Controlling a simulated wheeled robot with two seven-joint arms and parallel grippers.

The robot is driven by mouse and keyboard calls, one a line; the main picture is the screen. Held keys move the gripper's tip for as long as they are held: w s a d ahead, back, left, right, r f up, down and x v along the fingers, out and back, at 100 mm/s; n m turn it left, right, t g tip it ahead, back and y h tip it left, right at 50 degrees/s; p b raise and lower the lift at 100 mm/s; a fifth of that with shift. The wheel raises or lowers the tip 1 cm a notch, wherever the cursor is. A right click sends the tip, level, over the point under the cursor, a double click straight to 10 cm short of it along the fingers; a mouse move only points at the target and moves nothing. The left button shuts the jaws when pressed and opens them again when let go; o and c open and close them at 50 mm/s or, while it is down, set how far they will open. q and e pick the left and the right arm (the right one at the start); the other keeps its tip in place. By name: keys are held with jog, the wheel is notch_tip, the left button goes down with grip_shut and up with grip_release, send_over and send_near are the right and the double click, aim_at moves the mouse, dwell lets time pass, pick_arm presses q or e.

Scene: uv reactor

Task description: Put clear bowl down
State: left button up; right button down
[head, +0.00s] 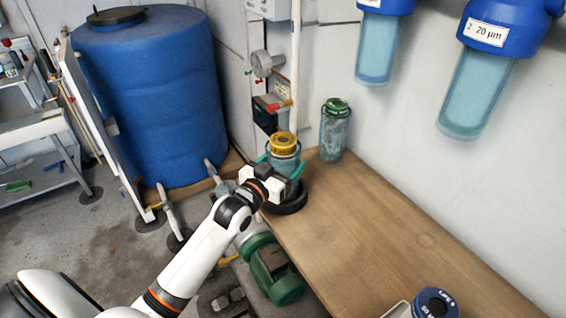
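A clear bowl (284,162) with a yellow-ringed top (284,143) is at the far left corner of the wooden bench, upright as far as I can see. My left gripper (280,166) reaches it from the near side, with a teal finger on each side of the bowl. The fingers appear closed against its wall. My gripper body hides the bowl's lower part, so I cannot tell whether its base touches anything. A black ring-shaped piece (291,203) lies just below it on the bench corner. My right gripper is out of view.
A clear container with a green top (335,128) stands behind to the right, near the wall. Blue-headed filter housings (478,75) hang above the bench. A blue-topped item (435,303) is at the near edge. The bench middle (385,225) is clear. A blue tank (150,100) stands left.

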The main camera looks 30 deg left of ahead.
pick_arm(q)
jog(key=o, duration=1)
jog(key=shift+f, duration=0.1)
jog(key=o, duration=0.4)
jog(key=s+a, duration=0.1)
jog(key=s, duration=1.1)
jog(key=shift+b, duration=0.4)
